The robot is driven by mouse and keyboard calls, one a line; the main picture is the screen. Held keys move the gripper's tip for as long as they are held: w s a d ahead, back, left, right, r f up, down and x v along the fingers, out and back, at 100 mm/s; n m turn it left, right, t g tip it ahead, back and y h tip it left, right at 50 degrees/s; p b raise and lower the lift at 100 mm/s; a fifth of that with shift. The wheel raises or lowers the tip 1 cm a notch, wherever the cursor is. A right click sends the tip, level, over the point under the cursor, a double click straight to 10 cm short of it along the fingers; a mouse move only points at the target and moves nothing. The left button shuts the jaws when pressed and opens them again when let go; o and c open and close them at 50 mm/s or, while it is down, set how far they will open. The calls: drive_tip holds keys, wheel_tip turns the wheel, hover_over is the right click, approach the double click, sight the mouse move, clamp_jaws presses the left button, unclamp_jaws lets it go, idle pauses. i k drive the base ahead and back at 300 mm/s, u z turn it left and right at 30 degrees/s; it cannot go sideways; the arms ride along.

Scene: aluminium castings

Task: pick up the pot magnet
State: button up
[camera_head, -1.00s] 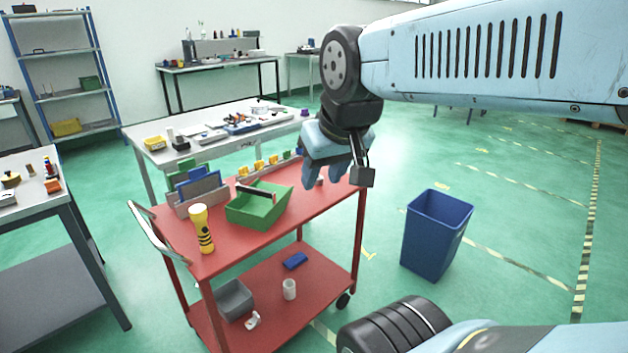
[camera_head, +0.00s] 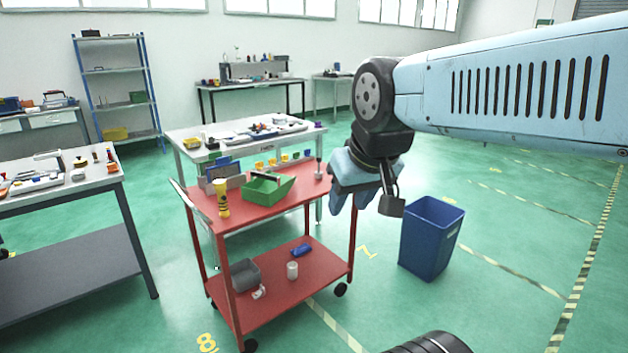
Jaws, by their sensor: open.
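I cannot make out the pot magnet for certain. A small grey piece with an upright stem (camera_head: 319,170) stands at the right end of the red cart's top (camera_head: 285,205), left of my gripper in the picture; it is too small to name surely.
On the cart top are a green bin (camera_head: 266,191), a yellow flashlight (camera_head: 222,198) and upright grey-blue holders. A blue waste bin (camera_head: 430,238) stands right of the cart. Worktables (camera_head: 60,190) with small parts stand left and behind. Green floor is free at right.

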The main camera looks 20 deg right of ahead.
sight(318, 175)
drive_tip(key=z, duration=0.3)
drive_tip(key=i, duration=0.45)
drive_tip(key=z, duration=0.75)
drive_tip(key=i, duration=1.7)
